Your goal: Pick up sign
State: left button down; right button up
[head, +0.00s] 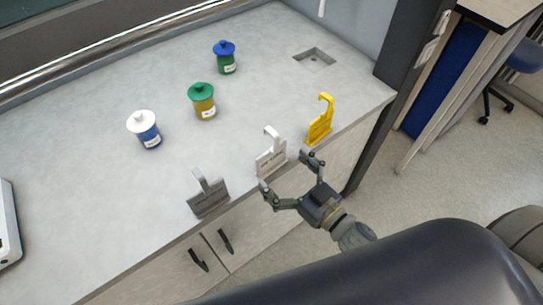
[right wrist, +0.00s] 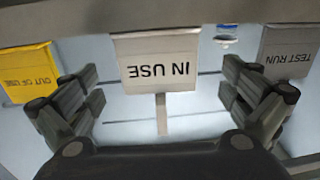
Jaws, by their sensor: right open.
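Three hooked signs stand along the front edge of the counter. The white sign (head: 271,160) is in the middle; in the right wrist view it reads "IN USE" (right wrist: 157,72). The yellow sign (head: 320,127) is to its right and reads "OUT OF USE" in the right wrist view (right wrist: 28,74). The grey sign (head: 208,198) is to its left and reads "TEST RUN" in the right wrist view (right wrist: 287,56). My right gripper (head: 289,172) is open and empty in front of the white sign, which shows between its fingers (right wrist: 160,100). My left gripper is not in view.
Three lidded jars stand farther back: white-lidded (head: 147,130), green-lidded (head: 203,102) and blue-lidded (head: 225,58). A small sink (head: 314,56) is recessed at the back right. Cabinet doors with dark handles (head: 198,260) are below the counter edge.

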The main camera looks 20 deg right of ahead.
aim_at(272, 159)
jog(key=p+x, duration=0.1)
jog(key=x, duration=0.2)
jog(key=shift+w+r, duration=0.15)
jog(key=shift+w, duration=0.3)
jog(key=shift+w+a, duration=0.2)
jog(key=shift+w, duration=0.1)
jog(key=c, duration=1.2)
